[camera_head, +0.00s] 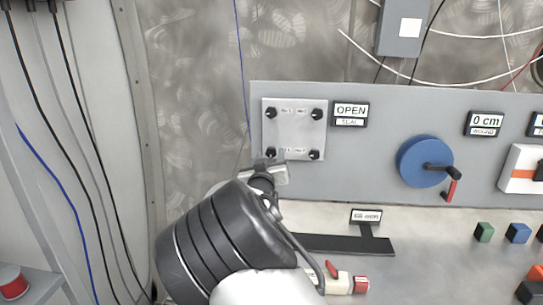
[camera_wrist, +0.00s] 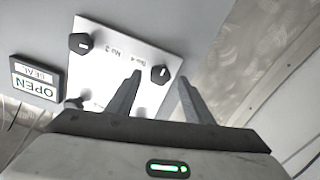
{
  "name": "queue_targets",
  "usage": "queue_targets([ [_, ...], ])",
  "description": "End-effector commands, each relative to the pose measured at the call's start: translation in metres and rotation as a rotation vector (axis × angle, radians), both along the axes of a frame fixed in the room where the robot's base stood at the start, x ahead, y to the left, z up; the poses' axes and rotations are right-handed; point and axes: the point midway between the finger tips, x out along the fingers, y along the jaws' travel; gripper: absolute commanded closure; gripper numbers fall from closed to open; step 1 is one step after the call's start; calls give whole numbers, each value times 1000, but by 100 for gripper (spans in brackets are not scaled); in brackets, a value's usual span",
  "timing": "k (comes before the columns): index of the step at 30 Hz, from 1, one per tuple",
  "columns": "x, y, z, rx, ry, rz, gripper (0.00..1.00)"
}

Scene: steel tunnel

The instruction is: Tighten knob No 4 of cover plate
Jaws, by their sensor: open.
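The light cover plate (camera_head: 293,130) is on the grey panel, with a dark knob near each corner. Its lower-left knob (camera_head: 271,153), which appears to be No 4 by the small upside-down label in the wrist view, sits just above my gripper (camera_head: 272,165). In the wrist view my gripper (camera_wrist: 159,79) is open, and this knob (camera_wrist: 161,73) shows between its two fingertips. I cannot tell whether the fingers reach around it or stop short. The lower-right knob (camera_head: 314,154) is clear of my gripper. It shows at the upper left of the wrist view (camera_wrist: 82,44).
An OPEN/SEAL sign (camera_head: 350,114) is right of the plate. Further right are a blue wheel (camera_head: 424,160) with a handle and a 0 cm sign (camera_head: 485,124). A black T-shaped bar (camera_head: 345,243) and coloured blocks (camera_head: 518,233) are on the bench below. Cables hang at left.

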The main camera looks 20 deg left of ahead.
Motion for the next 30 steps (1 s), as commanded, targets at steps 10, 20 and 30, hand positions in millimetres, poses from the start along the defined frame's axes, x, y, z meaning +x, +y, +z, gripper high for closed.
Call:
queue_targets([
  [10,18,4,0,0,0,0,53],
  [20,17,4,0,0,0,0,83],
  [30,17,4,-1,28,7,0,94],
])
